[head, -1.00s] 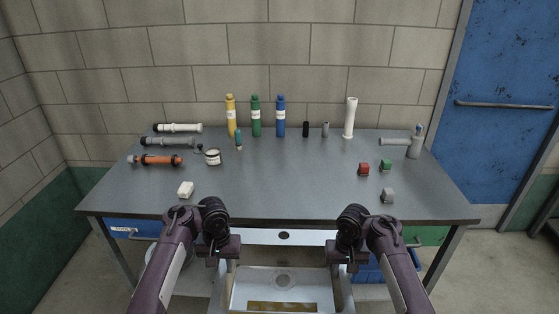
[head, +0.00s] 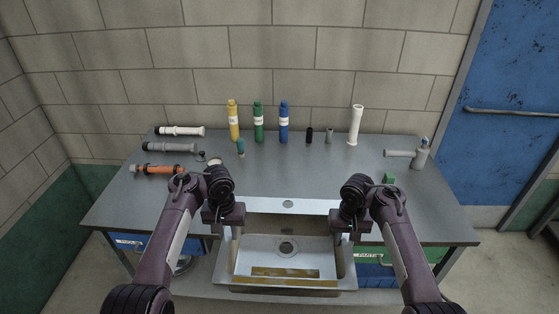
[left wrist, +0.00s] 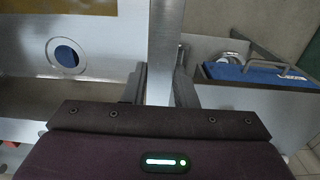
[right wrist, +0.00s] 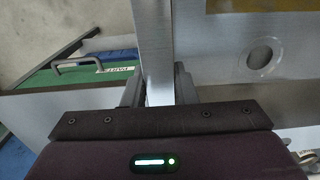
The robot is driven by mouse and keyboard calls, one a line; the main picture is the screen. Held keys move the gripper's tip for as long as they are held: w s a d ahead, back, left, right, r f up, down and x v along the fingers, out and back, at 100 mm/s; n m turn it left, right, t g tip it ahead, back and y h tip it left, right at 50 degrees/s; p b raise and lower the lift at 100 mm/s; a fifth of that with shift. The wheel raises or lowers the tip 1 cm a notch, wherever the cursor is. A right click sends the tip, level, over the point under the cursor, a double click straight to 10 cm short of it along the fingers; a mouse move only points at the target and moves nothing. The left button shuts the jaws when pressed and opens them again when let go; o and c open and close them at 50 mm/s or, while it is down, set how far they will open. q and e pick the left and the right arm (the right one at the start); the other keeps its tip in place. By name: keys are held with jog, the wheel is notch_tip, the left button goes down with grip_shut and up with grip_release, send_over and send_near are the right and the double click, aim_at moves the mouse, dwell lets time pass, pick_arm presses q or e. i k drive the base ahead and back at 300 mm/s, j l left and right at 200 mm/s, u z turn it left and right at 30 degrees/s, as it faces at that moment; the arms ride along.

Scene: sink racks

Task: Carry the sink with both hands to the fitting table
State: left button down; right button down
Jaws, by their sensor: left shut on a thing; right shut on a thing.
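The sink (head: 262,245) is a steel basin with a round drain and a flat back deck (head: 288,205) with one tap hole. In the head view its back deck overlaps the front part of the grey table (head: 290,178); whether it touches the top I cannot tell. My left gripper (head: 231,236) is shut on the sink's left rim, also seen between the fingers in the left wrist view (left wrist: 161,60). My right gripper (head: 346,237) is shut on the right rim, seen in the right wrist view (right wrist: 155,60). The sink looks about level.
Yellow (head: 233,122), green (head: 258,122) and blue (head: 284,122) bottles stand at the table's back. Pipes, including an orange one (head: 165,170), lie at the left. A grey fitting (head: 420,155) stands at the right. My arms hide small items near the front. The table's middle is clear.

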aim_at(288, 190)
jog(key=i, duration=1.2)
